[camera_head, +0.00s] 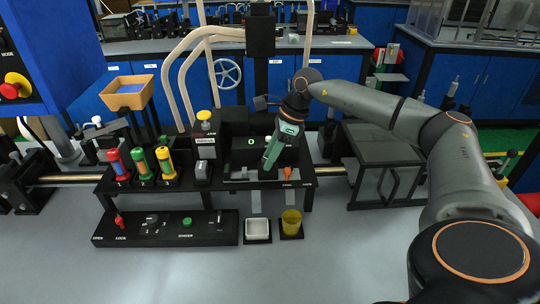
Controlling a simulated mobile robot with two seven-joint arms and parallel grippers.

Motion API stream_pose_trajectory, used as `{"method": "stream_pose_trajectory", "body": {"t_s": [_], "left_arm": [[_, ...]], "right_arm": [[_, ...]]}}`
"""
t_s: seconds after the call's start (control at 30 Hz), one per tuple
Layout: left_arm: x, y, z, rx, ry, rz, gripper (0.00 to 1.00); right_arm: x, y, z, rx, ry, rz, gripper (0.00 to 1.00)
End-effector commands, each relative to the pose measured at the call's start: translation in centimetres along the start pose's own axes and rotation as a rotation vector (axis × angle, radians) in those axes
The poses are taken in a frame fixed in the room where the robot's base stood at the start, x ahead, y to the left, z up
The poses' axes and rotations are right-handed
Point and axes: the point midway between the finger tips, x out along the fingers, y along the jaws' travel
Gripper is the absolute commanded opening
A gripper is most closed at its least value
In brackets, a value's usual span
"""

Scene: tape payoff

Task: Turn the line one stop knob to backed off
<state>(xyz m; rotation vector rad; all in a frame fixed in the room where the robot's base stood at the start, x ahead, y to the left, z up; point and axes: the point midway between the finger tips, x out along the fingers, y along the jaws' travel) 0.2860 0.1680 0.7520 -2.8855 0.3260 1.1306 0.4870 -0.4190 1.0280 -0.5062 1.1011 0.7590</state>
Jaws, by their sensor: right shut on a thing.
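My right gripper (268,164) reaches down from the upper right into the black machine in the middle. Its green-grey jaws are tilted and shut at the machine's front, above the two chutes. The thing between them is hidden by the jaws; by its place it looks like the line one stop knob, but its setting cannot be read. A small orange knob (287,173) shows just right of the jaws, apart from them. My left gripper is not in view.
Red (118,165), green (140,163) and yellow (165,162) numbered cylinders stand left. A black control panel (172,238) lies in front, beside a white tray (257,240) and yellow cup (291,222). A black stand (380,150) is right.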

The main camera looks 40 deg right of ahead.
Motion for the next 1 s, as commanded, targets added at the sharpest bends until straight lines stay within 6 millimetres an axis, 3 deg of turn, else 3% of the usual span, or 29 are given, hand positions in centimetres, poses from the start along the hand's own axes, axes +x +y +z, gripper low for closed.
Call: {"method": "stream_pose_trajectory", "body": {"t_s": [0.6,1.0], "left_arm": [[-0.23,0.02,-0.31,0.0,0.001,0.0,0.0],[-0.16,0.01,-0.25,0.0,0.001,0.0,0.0]], "right_arm": [[0.02,-0.35,0.28,-0.517,-0.004,0.214,0.0],[-0.01,-0.45,0.29,-0.711,-0.002,0.292,0.0]]}}
